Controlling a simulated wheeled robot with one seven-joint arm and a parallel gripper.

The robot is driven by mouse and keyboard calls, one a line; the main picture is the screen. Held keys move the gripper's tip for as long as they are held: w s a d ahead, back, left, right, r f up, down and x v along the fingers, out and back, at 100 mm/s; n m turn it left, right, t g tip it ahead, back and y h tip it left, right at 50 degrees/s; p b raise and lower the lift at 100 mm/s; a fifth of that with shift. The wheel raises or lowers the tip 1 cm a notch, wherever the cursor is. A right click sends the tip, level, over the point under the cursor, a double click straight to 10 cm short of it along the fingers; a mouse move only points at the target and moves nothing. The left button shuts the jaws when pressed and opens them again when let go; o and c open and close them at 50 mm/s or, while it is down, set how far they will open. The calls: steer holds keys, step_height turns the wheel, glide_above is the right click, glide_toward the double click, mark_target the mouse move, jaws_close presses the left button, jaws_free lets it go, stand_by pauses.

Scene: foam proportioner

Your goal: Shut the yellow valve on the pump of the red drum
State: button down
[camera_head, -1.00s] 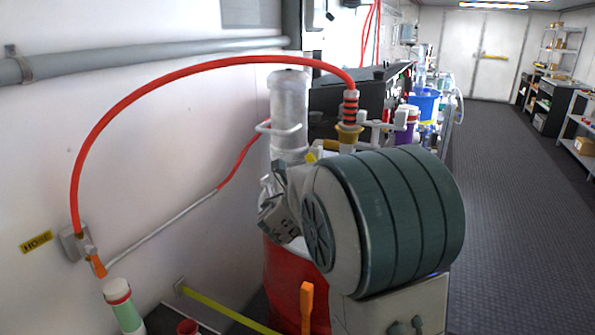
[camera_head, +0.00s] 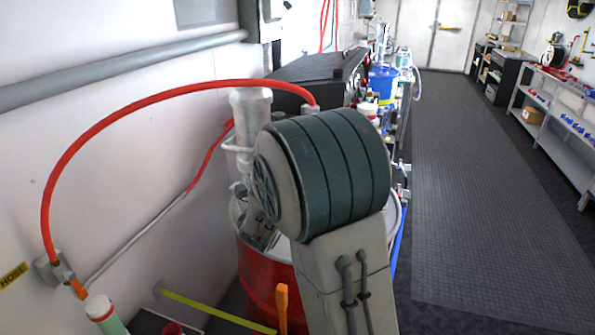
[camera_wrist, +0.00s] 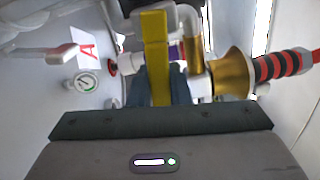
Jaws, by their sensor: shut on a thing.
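The yellow valve handle (camera_wrist: 155,55) is an upright bar in the middle of the wrist view. My gripper (camera_wrist: 159,78) has its dark fingers shut on the handle's lower part. A brass fitting (camera_wrist: 232,73) with a red-and-black hose end is just right of the handle. In the head view, the red drum (camera_head: 256,283) stands behind my arm. The pale pump cylinder (camera_head: 250,110) rises above it. My arm hides the valve and fingertips there.
A red hose (camera_head: 130,108) arches from the pump to the left wall by a yellow label (camera_head: 12,277). An orange-handled part (camera_head: 282,305) stands in front of the drum. A cluttered bench (camera_head: 385,85) is behind. The aisle floor (camera_head: 470,200) at right is clear.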

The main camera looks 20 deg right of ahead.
stand_by(0.4)
steer(key=c, duration=1.6)
jaws_free()
steer(key=shift+a+r, duration=0.1)
steer(key=b+v, duration=0.2)
steer(key=v, duration=1.2)
